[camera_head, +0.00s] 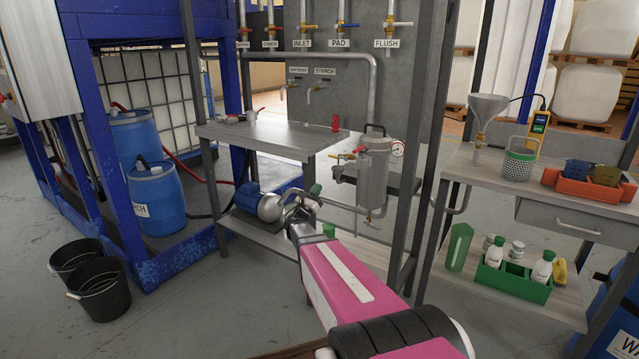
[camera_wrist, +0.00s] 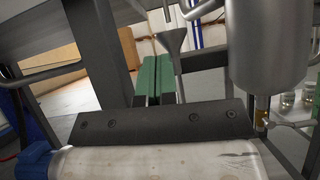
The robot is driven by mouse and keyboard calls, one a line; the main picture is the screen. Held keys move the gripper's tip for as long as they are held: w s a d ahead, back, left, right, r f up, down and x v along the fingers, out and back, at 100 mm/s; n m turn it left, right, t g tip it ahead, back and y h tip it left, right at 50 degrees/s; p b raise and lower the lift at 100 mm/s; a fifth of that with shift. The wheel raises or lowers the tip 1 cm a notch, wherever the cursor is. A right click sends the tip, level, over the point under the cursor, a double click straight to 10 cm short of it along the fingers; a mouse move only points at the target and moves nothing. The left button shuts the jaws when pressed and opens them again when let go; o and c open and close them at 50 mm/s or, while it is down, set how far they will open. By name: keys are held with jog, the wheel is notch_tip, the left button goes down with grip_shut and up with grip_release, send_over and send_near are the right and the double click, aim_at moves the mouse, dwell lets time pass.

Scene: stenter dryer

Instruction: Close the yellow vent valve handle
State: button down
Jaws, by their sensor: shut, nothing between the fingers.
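A steel vessel (camera_head: 373,178) with a top handle and a pressure gauge (camera_head: 397,149) stands at the middle bench. A small yellowish valve handle (camera_head: 348,157) shows left of its upper part, beside a red one; its angle is too small to read. My gripper (camera_head: 314,190) is low and left of the vessel, apart from it, near the pump. In the wrist view the vessel (camera_wrist: 265,50) fills the upper right, with a brass-yellow fitting (camera_wrist: 262,108) below it. The green fingers of my gripper (camera_wrist: 153,62) are together and empty; the yellow vent handle is not clear there.
A blue-motor pump (camera_head: 247,196) sits on the lower shelf beside my gripper. Metal posts (camera_head: 412,150) and pipes stand close to the vessel. The right bench (camera_head: 490,172) carries a funnel (camera_head: 484,108) and orange bin. Buckets (camera_head: 100,290) stand on the floor at left.

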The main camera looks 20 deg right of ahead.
jog(key=s+a+r+x, duration=0.1)
jog(key=r+x, duration=0.1)
jog(key=x, duration=0.9)
jog(key=shift+r, duration=0.2)
jog(key=shift+w, duration=0.1)
jog(key=shift+r, duration=0.4)
